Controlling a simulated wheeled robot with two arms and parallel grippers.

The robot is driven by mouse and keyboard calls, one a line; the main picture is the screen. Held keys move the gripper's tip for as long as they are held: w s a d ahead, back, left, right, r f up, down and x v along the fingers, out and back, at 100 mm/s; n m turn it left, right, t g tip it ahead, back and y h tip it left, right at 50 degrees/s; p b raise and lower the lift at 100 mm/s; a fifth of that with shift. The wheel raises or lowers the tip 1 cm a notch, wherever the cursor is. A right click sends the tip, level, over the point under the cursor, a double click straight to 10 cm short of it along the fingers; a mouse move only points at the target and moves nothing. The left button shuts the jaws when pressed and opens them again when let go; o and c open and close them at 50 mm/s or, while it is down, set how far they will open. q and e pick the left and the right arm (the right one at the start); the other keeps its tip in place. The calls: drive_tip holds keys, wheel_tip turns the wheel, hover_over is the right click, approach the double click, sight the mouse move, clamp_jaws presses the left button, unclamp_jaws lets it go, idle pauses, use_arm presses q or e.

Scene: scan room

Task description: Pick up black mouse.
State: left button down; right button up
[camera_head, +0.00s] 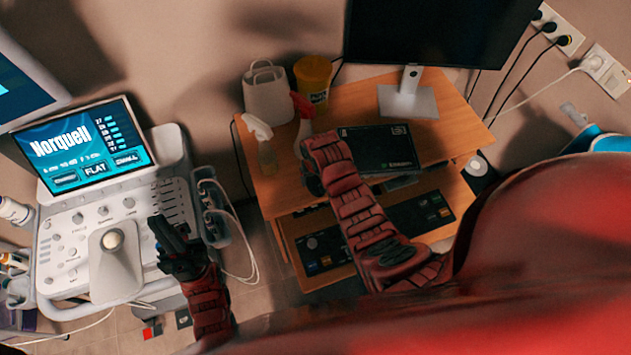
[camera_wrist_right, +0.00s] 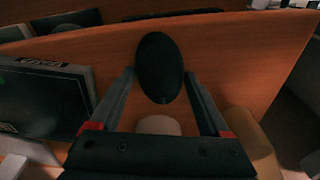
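The black mouse (camera_wrist_right: 159,68) is a dark oval on the wooden desk in the right wrist view. It lies ahead of and between the fingertips of my right gripper (camera_wrist_right: 160,82), which is open with a finger to each side. I cannot tell whether the fingers touch it. In the head view my right arm reaches over the desk (camera_head: 352,100) and hides most of its gripper; I cannot make out the mouse there. My left gripper (camera_head: 163,236) is beside the ultrasound console, away from the desk; its finger opening is unclear.
A black box (camera_head: 377,150) lies on the desk beside my right arm. A monitor (camera_head: 437,30), spray bottles (camera_head: 262,147), a yellow tub (camera_head: 313,80) and a white container (camera_head: 267,97) stand behind. The ultrasound console (camera_head: 120,215) is left.

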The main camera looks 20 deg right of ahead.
drive_tip(key=c, duration=0.9)
